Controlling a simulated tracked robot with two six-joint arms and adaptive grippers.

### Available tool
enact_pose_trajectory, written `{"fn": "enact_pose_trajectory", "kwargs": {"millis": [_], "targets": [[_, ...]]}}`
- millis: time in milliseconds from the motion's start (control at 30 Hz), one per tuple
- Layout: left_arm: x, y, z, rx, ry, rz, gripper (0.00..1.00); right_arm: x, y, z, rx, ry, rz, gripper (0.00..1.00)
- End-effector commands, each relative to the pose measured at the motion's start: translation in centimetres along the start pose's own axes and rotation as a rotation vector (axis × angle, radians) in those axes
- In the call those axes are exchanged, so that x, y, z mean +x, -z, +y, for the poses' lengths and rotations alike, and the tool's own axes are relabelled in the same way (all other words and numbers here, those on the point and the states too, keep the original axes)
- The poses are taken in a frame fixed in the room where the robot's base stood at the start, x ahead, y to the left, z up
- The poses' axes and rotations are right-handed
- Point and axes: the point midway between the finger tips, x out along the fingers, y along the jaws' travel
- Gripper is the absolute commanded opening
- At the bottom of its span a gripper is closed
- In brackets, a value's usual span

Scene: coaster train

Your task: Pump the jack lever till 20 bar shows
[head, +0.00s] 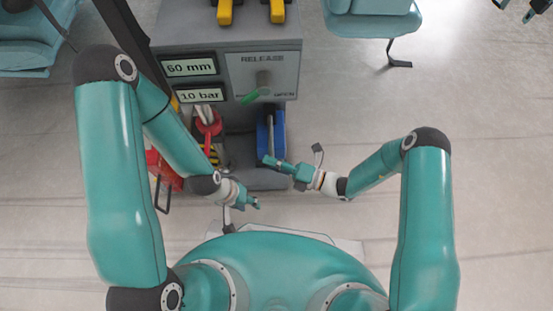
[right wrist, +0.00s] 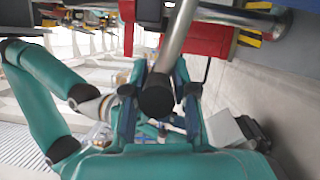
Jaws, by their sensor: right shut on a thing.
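The jack lever is a grey metal rod (right wrist: 180,40) with a black end grip (right wrist: 157,98) in the right wrist view. My right gripper (right wrist: 158,110) is shut on it at the black grip. In the head view my right gripper (head: 270,161) is at the lower end of a blue upright part (head: 278,132) on the grey console; the lever is mostly hidden there. The pressure display (head: 200,95) reads 10 bar. My left gripper (head: 255,203) is lower, apart from the console, and I cannot tell whether it is open.
Another display (head: 190,67) reads 60 mm. Right of it is a RELEASE panel (head: 262,62) with a green handle (head: 254,97). A red part (head: 208,125) stands left of the lever. Teal seats (head: 375,22) are at the back.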

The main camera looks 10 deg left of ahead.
Motion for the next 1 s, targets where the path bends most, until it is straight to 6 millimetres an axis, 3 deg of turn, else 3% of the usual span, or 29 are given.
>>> {"fn": "enact_pose_trajectory", "kwargs": {"millis": [400,433,567,1000], "targets": [[0.14,0.00,-0.05,0.000,0.000,0.000,0.40,0.37,-0.02,-0.29,-0.018,0.005,0.004,0.00],[0.14,0.00,-0.05,0.000,0.000,0.000,0.40,0.37,-0.02,-0.28,-0.017,0.005,0.004,0.28],[0.13,0.00,-0.05,0.000,0.000,0.000,0.40,0.33,0.00,-0.23,-0.015,0.004,0.004,0.50],[0.07,0.01,-0.03,0.000,0.000,0.000,0.40,0.19,0.01,-0.14,-0.011,0.000,0.003,0.52]]}}
